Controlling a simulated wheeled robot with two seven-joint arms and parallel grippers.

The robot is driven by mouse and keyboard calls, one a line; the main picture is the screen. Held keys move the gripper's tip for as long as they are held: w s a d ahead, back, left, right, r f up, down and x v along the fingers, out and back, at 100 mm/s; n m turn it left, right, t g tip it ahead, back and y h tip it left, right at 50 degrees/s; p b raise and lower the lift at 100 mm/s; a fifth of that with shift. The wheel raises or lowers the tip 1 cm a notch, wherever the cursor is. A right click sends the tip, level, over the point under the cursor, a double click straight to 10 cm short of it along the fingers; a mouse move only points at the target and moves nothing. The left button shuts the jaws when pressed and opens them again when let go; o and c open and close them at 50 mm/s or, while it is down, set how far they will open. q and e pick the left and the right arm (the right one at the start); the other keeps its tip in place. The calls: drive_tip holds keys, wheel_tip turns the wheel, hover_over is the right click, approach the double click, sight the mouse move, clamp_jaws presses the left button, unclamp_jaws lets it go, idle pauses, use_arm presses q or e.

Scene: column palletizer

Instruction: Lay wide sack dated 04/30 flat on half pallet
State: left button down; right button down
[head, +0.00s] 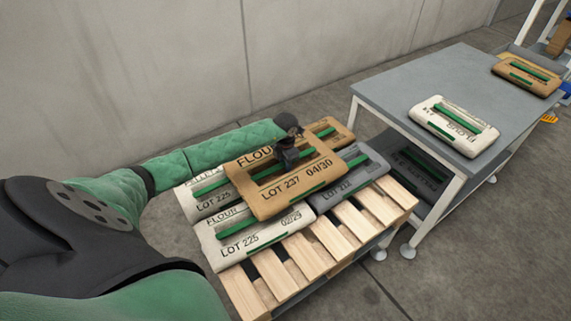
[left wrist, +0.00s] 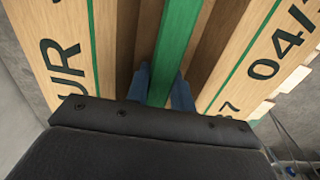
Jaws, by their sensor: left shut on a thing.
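The brown sack marked FLOUR, LOT 237, 04/30 (head: 310,190) lies level above other sacks on the pallet. I cannot tell whether it touches them. My left gripper (head: 286,160) is shut on its green handle bar, and the jaws around the bar also show in the left wrist view (left wrist: 163,90). The wooden half pallet (head: 285,274) has bare slats at its front and right. On it are a white sack dated 02/29 (head: 240,240), another white sack (head: 200,203), a grey sack (head: 364,170) and a brown sack (head: 341,131). My right gripper is not in view.
A grey table (head: 390,88) stands to the right of the pallet. It holds a white flour sack (head: 454,126) and a brown sack (head: 526,75). A dark sack (head: 424,165) sits on its lower shelf. A concrete wall (head: 120,80) runs behind.

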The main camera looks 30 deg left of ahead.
use_arm(q)
drive_tip(key=shift+w+r, duration=0.15)
drive_tip(key=shift+r, duration=0.15)
drive_tip(key=c, duration=1.3)
unclamp_jaws()
drive_tip(key=shift+f, duration=0.25)
drive_tip(key=shift+c, duration=0.2)
drive_tip(key=shift+o, duration=0.7)
drive_tip(key=shift+s, duration=0.2)
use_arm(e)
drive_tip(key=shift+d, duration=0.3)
use_arm(q)
drive_tip(key=shift+r, duration=0.1)
